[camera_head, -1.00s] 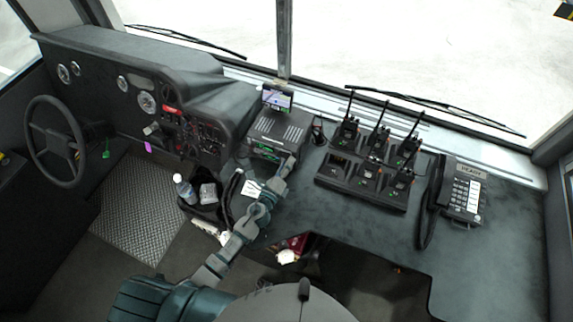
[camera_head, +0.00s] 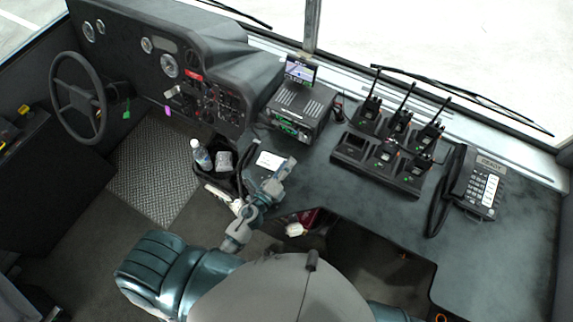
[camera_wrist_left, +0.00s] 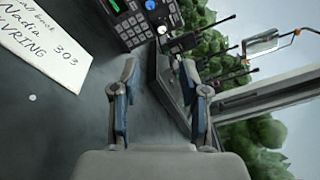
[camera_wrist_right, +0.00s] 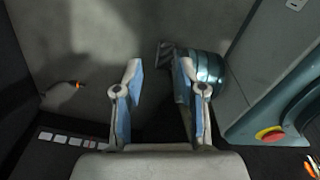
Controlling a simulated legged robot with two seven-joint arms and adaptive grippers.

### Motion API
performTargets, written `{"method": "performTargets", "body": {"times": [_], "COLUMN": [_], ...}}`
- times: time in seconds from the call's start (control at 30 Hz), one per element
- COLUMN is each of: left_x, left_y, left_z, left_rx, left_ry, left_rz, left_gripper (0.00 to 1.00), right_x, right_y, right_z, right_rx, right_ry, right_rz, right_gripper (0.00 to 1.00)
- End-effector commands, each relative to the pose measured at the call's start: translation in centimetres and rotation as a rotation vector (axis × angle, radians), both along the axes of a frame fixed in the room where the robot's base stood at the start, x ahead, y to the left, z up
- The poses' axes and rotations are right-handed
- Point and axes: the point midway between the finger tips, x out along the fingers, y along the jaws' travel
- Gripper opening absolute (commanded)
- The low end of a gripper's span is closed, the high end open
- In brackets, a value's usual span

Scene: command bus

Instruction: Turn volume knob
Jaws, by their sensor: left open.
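The radio (camera_head: 297,108) is a dark box on the dash counter, with a green-lit front panel. In the left wrist view its panel (camera_wrist_left: 128,22) shows at the top, with buttons, a blue-lit round part (camera_wrist_left: 150,4) and a small pale knob (camera_wrist_left: 162,29). I cannot tell for sure which is the volume knob. My left gripper (camera_head: 279,174) is open and empty in front of and below the radio, apart from it; its fingers also show in the left wrist view (camera_wrist_left: 159,70). My right gripper (camera_wrist_right: 160,72) is open and empty, away from the counter.
A note card (camera_head: 269,161) lies before the radio. A small screen (camera_head: 300,70) stands behind it. A charger with several handheld radios (camera_head: 380,150) and a phone (camera_head: 482,187) stand to the right. A bottle (camera_head: 201,155) sits in a bin at left. The front right counter is clear.

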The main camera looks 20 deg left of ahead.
Motion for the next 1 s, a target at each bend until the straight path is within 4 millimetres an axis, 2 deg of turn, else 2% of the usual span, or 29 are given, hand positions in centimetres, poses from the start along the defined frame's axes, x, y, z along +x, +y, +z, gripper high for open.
{"method": "performTargets", "body": {"times": [0.17, 0.23, 0.27, 0.37, 0.6, 0.7, 0.87, 1.0], "left_x": [0.0, 0.0, -0.2, -1.2, -4.8, -5.4, -4.0, -1.1], "left_y": [0.0, 0.0, 0.0, 0.0, 0.1, 0.0, -0.3, -0.8], "left_z": [0.0, 0.0, 0.0, -0.4, 0.0, 0.3, 0.5, 0.6], "left_rx": [0.0, 0.008, 0.024, 0.17, 0.687, 0.788, 0.814, 0.812], "left_ry": [-0.001, -0.001, -0.002, -0.016, -0.128, -0.163, -0.174, -0.174], "left_rz": [0.0, 0.0, 0.002, 0.016, 0.061, 0.07, 0.076, 0.077], "left_gripper": [0.44, 0.3, 0.3, 0.3, 0.3, 0.3, 0.3, 0.3], "right_x": [0.0, 0.0, 0.0, 0.0, -0.4, -0.9, -0.8, -0.7], "right_y": [0.0, 0.0, 0.0, 0.0, -0.1, -0.2, -0.2, -0.1], "right_z": [0.0, 0.0, 0.1, 0.4, 1.2, 1.3, 1.6, 2.3], "right_rx": [0.0, 0.0, 0.0, 0.0, 0.0, -0.001, -0.001, 0.0], "right_ry": [0.0, -0.001, -0.001, -0.003, -0.001, 0.007, 0.004, 0.001], "right_rz": [0.0, 0.0, 0.0, 0.0, 0.0, 0.0, 0.0, 0.001], "right_gripper": [0.4, 0.4, 0.4, 0.4, 0.4, 0.4, 0.4, 0.4]}}
